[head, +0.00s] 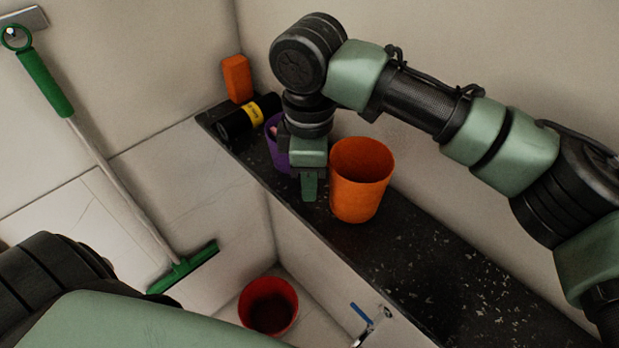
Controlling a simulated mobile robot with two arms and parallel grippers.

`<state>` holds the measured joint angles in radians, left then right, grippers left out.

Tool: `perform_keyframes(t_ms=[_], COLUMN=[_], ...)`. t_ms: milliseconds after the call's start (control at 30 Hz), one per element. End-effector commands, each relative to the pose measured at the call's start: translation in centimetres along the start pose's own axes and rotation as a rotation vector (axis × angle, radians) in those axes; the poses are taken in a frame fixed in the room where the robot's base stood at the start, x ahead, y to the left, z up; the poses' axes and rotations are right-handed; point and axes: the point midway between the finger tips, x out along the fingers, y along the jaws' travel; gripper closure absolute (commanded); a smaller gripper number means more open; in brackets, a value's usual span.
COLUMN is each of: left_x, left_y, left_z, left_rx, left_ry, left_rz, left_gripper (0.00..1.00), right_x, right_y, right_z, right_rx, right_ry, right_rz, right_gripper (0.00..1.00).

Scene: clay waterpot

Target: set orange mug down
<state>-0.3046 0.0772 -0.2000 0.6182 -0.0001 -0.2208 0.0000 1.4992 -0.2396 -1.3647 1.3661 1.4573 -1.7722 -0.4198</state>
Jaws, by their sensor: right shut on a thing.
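The orange mug (361,182) is upright over the black speckled shelf, its open top facing up. I cannot tell whether its base touches the shelf. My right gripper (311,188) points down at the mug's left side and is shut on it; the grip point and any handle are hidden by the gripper. My left arm shows at the lower left, but its gripper is out of view.
A purple cup (275,150) stands behind my right gripper, partly hidden. A black and yellow cylinder (247,118) and an orange block (237,78) are farther left. The shelf (440,270) is clear right of the mug. A red bucket (268,306) and green squeegee (184,267) are below.

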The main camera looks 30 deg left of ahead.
Motion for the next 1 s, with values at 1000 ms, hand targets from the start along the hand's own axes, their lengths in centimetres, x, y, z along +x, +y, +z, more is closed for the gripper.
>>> perform_keyframes(t_ms=[1000], left_x=[0.8], left_y=[-0.3], left_z=[-0.5], left_rx=[0.001], left_ry=[0.008], left_rz=[-0.004], left_gripper=[0.64], right_x=[-1.3], right_y=[0.1], right_z=[0.0], right_rx=[0.001], right_ry=[0.000], right_rz=[0.004], right_gripper=[0.66])
